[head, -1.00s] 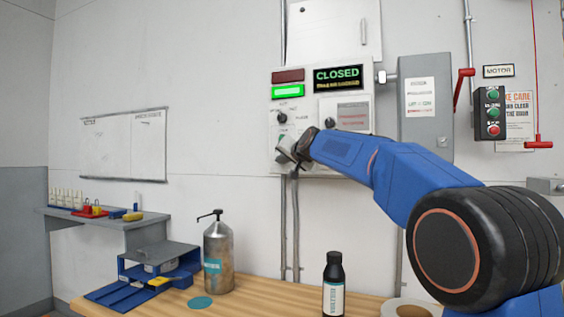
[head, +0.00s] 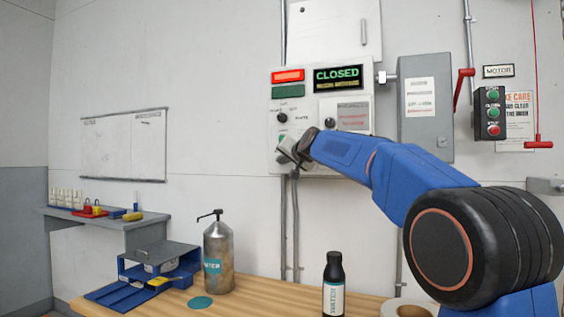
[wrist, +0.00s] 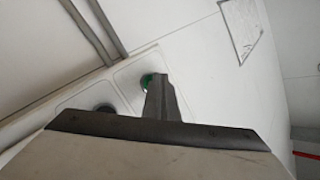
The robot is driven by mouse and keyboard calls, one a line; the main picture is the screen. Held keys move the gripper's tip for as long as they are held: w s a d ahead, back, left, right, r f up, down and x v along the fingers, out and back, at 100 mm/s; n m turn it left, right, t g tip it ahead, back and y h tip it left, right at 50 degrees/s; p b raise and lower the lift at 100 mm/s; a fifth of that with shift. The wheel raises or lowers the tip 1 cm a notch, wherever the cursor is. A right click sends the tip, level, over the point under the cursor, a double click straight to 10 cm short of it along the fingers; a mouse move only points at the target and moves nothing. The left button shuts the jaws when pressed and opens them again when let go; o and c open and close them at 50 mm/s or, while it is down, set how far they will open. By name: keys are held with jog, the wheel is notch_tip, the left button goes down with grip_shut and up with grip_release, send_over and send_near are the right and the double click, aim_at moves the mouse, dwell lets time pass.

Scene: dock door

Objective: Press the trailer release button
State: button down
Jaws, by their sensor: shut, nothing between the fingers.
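The control panel (head: 350,160) is a pale wall box with a sign reading CLOSED, a lit red lamp (head: 288,76) and a dark green lamp (head: 288,91). A round green button sits at its lower left, mostly hidden by my gripper in the head view. In the wrist view the green button (wrist: 147,79) shows as a sliver beside the fingertips. My gripper (head: 284,151) is shut and empty, its tip at the button. I cannot tell whether it touches. The button's label is too small to read.
A black selector knob (head: 282,118) is just above. A grey switch box (head: 425,110) with a red lever and a motor button station (head: 490,114) are to the right. The wooden bench (head: 260,295) below holds a metal pump bottle (head: 218,260) and a dark bottle (head: 334,285).

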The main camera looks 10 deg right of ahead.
jog(key=shift+s+a, duration=0.45)
jog(key=shift+s, duration=0.2)
jog(key=shift+s+a, duration=0.75)
jog(key=shift+s, duration=0.3)
jog(key=shift+s+a, duration=0.75)
jog(key=shift+s, duration=0.25)
jog(key=s+d+f+n+g+h, duration=0.1)
jog(key=s+d+f+n+g, duration=0.1)
jog(key=s+f, duration=1.4)
jog(key=s+d+f+n+g, duration=0.1)
jog(key=s+f+g, duration=0.4)
jog(key=s+f, duration=1.2)
jog(key=s+d+f+n+g+h, duration=0.1)
jog(key=s+d+f+g, duration=0.3)
jog(key=s+f, duration=1.2)
jog(key=s+n, duration=0.1)
jog(key=s, duration=0.4)
jog(key=shift+f+n+h, duration=0.3)
jog(key=shift+f, duration=0.05)
jog(key=shift+d, duration=0.1)
